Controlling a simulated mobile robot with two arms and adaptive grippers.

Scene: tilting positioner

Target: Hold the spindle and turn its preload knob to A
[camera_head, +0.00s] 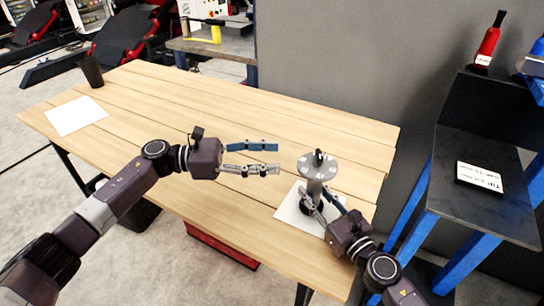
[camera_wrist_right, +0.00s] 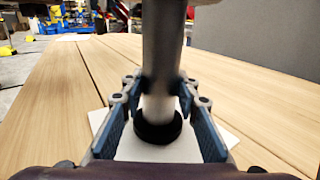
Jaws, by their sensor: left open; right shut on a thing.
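The spindle (camera_head: 315,184) stands upright on a white sheet (camera_head: 290,217) near the right end of the wooden table. It has a grey round dial top with marks around it and a dark preload knob (camera_head: 319,157) in the middle; the letters are too small to read. My right gripper (camera_head: 322,203) is shut on the spindle's grey shaft, low down. The right wrist view shows the shaft (camera_wrist_right: 162,60) between the fingers, above a black base (camera_wrist_right: 158,128). My left gripper (camera_head: 279,158) is open and empty, left of the dial and apart from it.
The wooden table (camera_head: 200,110) is mostly clear. A black cup (camera_head: 91,72) and another white sheet (camera_head: 76,116) are at its far left. A grey wall stands behind. A dark shelf (camera_head: 480,200) with blue legs, a label card and a red bottle (camera_head: 487,43) is at the right.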

